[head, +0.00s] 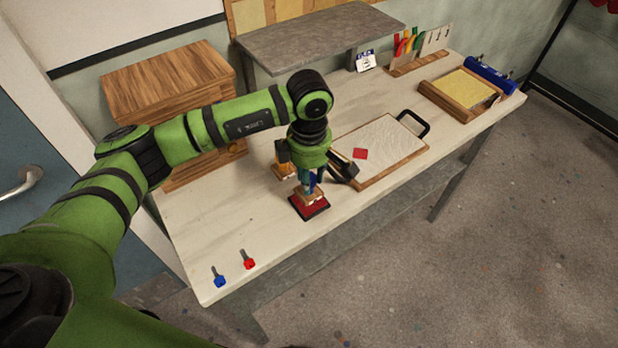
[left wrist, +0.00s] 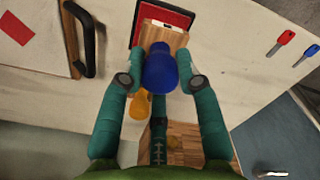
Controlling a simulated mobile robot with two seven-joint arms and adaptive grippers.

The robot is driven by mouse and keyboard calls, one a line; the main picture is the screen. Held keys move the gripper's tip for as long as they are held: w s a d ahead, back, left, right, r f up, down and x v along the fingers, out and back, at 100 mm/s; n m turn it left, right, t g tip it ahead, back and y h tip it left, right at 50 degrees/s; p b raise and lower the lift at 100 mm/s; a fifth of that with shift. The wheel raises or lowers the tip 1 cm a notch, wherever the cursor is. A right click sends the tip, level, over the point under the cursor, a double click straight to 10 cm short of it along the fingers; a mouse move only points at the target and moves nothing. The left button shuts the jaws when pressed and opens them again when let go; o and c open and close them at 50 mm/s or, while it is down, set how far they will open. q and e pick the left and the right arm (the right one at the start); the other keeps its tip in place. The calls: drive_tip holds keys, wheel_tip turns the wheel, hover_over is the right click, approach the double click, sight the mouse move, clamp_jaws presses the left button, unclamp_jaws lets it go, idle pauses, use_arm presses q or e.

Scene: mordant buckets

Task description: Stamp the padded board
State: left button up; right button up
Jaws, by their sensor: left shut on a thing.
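The padded board (head: 385,140) has a pale quilted top, a wooden edge and a black handle. One flat red square (head: 360,153) shows on it, and also in the left wrist view (left wrist: 14,28). My left gripper (head: 312,180) is shut on the blue handle (left wrist: 160,68) of a stamp with a wooden block (left wrist: 165,37). The stamp is upright at the red ink pad (head: 309,207); I cannot tell if it touches. The stamp's underside is hidden. A second stamp with an orange-yellow handle (head: 284,168) stands behind it, partly hidden. My right gripper is out of view.
A red tool (head: 249,261) and a blue tool (head: 219,279) lie near the front left corner. A wooden cabinet (head: 170,75), grey raised shelf (head: 320,35), colored-handled tools in a rack (head: 415,50) and yellow-topped tray (head: 462,90) stand behind.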

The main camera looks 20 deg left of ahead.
use_arm(q)
drive_tip(key=shift+r+p, duration=0.9)
drive_tip(key=shift+r, duration=1.55)
drive_tip(key=shift+f, duration=0.1)
